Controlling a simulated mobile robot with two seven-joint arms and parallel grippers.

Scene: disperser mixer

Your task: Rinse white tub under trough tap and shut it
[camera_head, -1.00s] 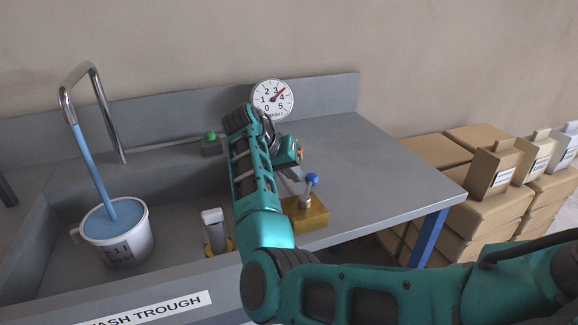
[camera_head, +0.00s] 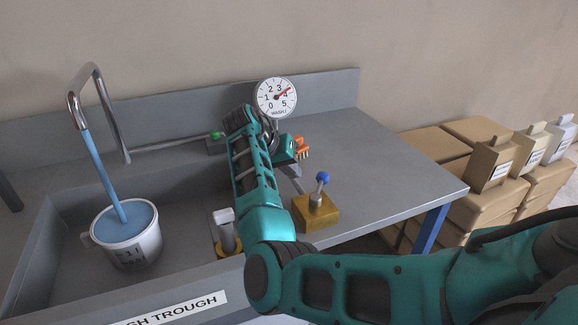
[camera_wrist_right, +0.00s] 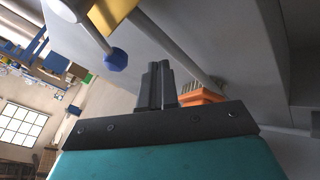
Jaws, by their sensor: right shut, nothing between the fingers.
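The white tub (camera_head: 140,250) stands upright in the trough, with blue water close to its rim. A blue stream (camera_head: 103,180) runs into it from the bent metal tap (camera_head: 98,85). A lever with a blue knob (camera_head: 322,178) rises, leaning slightly right, from a brass block (camera_head: 318,216) on the counter. My right gripper (camera_head: 298,187) is beside the lever on its left, shut and empty. In the right wrist view its fingers (camera_wrist_right: 159,68) are together, and the blue knob (camera_wrist_right: 116,61) is apart from them. My left gripper is out of view.
A dial (camera_head: 276,97) on the back panel has its red needle between 3 and 4. An orange brush (camera_head: 301,147) is close behind my right gripper. A white-topped fitting (camera_head: 226,230) stands left of my forearm. Cardboard boxes (camera_head: 480,205) are at the right.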

